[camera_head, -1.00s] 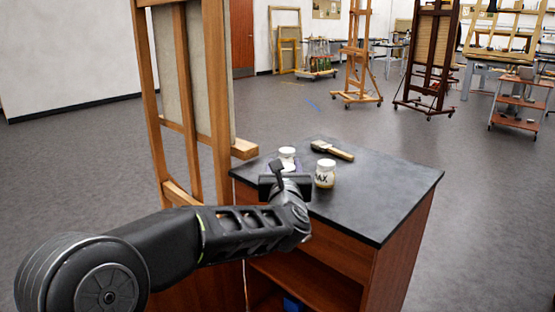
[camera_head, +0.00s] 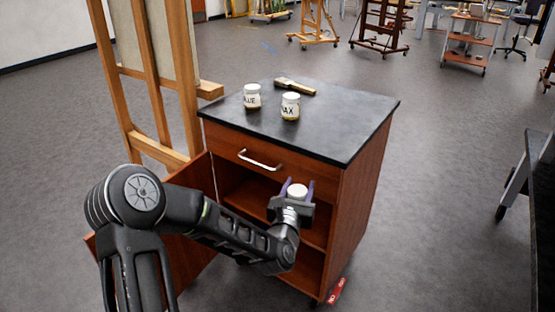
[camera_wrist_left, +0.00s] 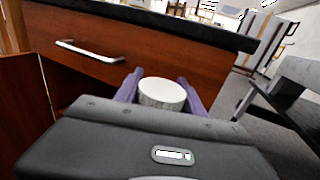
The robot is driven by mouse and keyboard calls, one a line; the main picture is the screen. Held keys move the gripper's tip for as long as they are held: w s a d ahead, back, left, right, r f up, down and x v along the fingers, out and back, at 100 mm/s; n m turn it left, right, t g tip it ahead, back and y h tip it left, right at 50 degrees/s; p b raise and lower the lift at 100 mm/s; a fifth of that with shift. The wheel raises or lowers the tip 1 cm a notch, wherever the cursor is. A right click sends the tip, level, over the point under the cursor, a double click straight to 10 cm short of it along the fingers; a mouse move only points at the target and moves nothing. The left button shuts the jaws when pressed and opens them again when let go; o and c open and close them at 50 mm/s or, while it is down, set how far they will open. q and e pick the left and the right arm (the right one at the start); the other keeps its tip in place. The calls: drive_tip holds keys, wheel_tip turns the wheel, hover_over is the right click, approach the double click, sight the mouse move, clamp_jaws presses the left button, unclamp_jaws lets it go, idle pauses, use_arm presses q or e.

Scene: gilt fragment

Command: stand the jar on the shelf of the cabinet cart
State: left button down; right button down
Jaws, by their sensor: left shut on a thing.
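My left gripper (camera_head: 299,188) is shut on a white-lidded jar (camera_head: 298,191). The jar's lid also shows in the left wrist view (camera_wrist_left: 162,94), between the two purple fingers; its body is mostly hidden by the gripper. The jar is held in front of the cabinet cart (camera_head: 358,200), below the drawer handle level, at the open compartment. The cart's inner shelf (camera_head: 243,195) shows behind the gripper and arm, partly hidden. Its door (camera_head: 190,222) stands open at the left. My right gripper is not in view.
On the dark top (camera_head: 345,125) stand a glue jar (camera_head: 252,97) and a wax jar (camera_head: 290,107), with a brush (camera_head: 295,86) behind. A drawer handle (camera_head: 259,160) sticks out. An easel (camera_head: 165,80) stands close at left. A red object (camera_head: 337,291) lies on the floor.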

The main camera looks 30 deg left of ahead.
use_arm(q)
drive_tip(key=s+d+r+m+h+p, duration=0.1)
drive_tip(key=s+d+m+h+p, duration=0.15)
drive_tip(key=d+p, duration=0.45)
drive_tip(key=d+r+h+p, duration=0.2)
drive_tip(key=d+r+p, duration=0.2)
drive_tip(key=r+p, duration=0.4)
wheel_tip(320, 180, up, 2)
drive_tip(key=shift+s+d+r+t, duration=0.15)
drive_tip(key=shift+s+d+t, duration=0.15)
drive_tip(key=shift+d, duration=0.05)
drive_tip(key=shift+m, duration=0.25)
